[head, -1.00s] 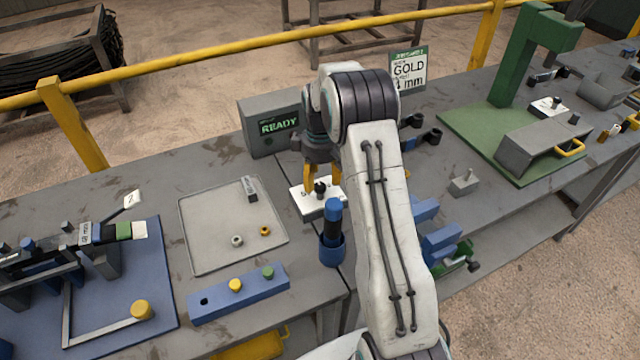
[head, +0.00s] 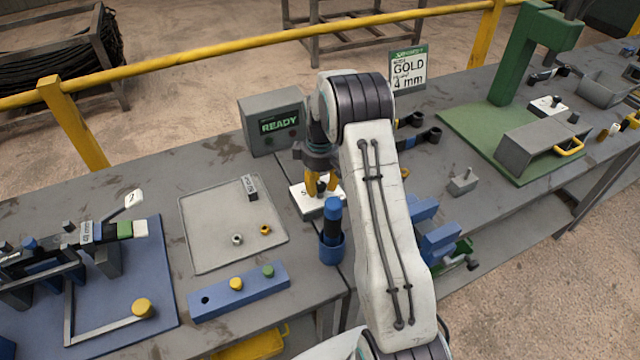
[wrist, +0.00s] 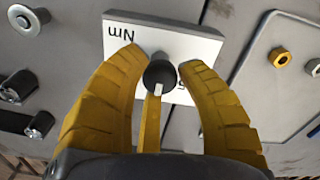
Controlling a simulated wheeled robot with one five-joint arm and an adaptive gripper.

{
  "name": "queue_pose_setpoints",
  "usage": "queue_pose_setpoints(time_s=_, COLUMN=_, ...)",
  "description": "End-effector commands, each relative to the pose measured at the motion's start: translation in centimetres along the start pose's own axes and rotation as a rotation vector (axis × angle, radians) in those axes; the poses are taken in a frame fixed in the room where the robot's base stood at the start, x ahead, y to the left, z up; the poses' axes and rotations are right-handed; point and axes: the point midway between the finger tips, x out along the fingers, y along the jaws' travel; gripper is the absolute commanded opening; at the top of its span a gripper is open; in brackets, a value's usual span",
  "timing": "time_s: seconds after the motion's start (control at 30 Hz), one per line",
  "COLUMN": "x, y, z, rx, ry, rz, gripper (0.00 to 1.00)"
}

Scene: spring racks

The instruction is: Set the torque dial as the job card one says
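The torque dial is a black knob (wrist: 160,75) with a light mark, on a white plate (wrist: 195,46) printed "Nm"; the plate also shows on the bench in the head view (head: 303,206). My gripper (wrist: 163,66) is at the dial from above. Its yellow fingertips flank the knob closely on both sides and appear to touch it; in the head view my gripper (head: 321,190) looks closed around it. A narrow yellow strip runs below the knob in the wrist view. A card (head: 408,70) behind the bench reads "GOLD" and "4 mm"; its small print is unreadable.
A grey box (head: 270,105) with a "READY" display stands behind the dial. A blue holder (head: 333,250) with a dark, blue-topped tool stands close in front. A grey tray (head: 205,235) with small nuts lies left. A green press (head: 510,60) stands right.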

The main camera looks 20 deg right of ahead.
Motion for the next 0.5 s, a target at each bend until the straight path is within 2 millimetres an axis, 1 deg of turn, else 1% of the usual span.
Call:
queue_pose_setpoints(time_s=0.03, x=-0.01, y=0.00, z=0.00, rx=0.000, ry=0.000, rz=0.000, gripper=0.28)
queue_pose_setpoints(time_s=0.07, x=-0.01, y=0.00, z=0.00, rx=0.000, ry=0.000, rz=0.000, gripper=0.25)
queue_pose_setpoints(time_s=0.33, x=0.00, y=-0.01, z=0.00, rx=0.000, ry=0.000, rz=0.000, gripper=0.01)
queue_pose_setpoints(time_s=0.37, x=0.00, y=-0.01, z=0.00, rx=0.000, ry=0.000, rz=0.000, gripper=0.00)
queue_pose_setpoints(time_s=0.5, x=0.05, y=-0.02, z=0.01, rx=0.005, ry=-0.001, rz=0.000, gripper=0.00)
